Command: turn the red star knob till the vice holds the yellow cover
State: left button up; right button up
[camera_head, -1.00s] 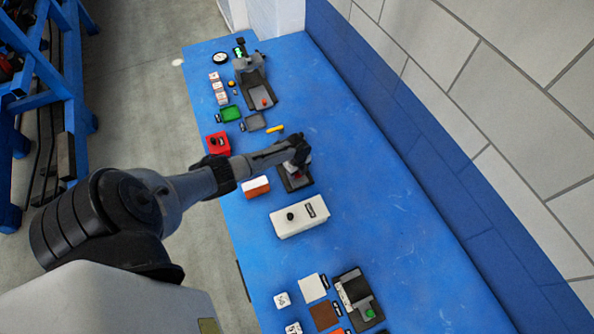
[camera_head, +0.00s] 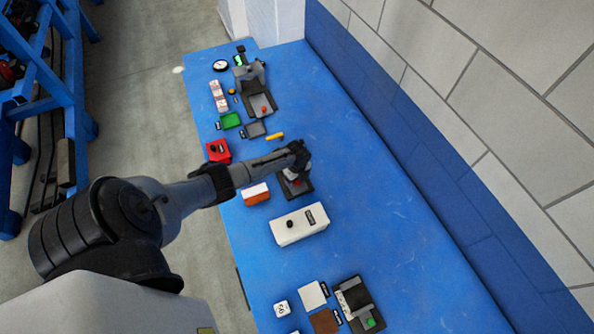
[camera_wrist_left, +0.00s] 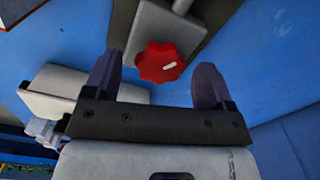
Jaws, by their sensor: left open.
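The red star knob (camera_wrist_left: 160,62) with a white mark sits on a light grey block (camera_wrist_left: 150,22) of the vice in the left wrist view. My left gripper (camera_wrist_left: 157,68) is open, with one dark finger on each side of the knob; I cannot tell whether they touch it. In the head view my left gripper (camera_head: 298,152) is over the small vice with a dark base (camera_head: 302,193), hiding much of it. A small yellow piece (camera_head: 275,136) lies just beyond; I cannot tell whether it is the cover. My right gripper is not in view.
A white box with a black knob (camera_head: 300,224) stands nearer on the blue table (camera_head: 400,230). An orange-and-white block (camera_head: 256,194) and a red box (camera_head: 218,151) lie left of the vice. The table's right side is clear up to the wall.

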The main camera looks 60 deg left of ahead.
pick_arm(q)
notch_tip(320, 180, up, 13)
jog(key=p, duration=0.1)
jog(key=shift+r, duration=0.2)
dwell(0.9)
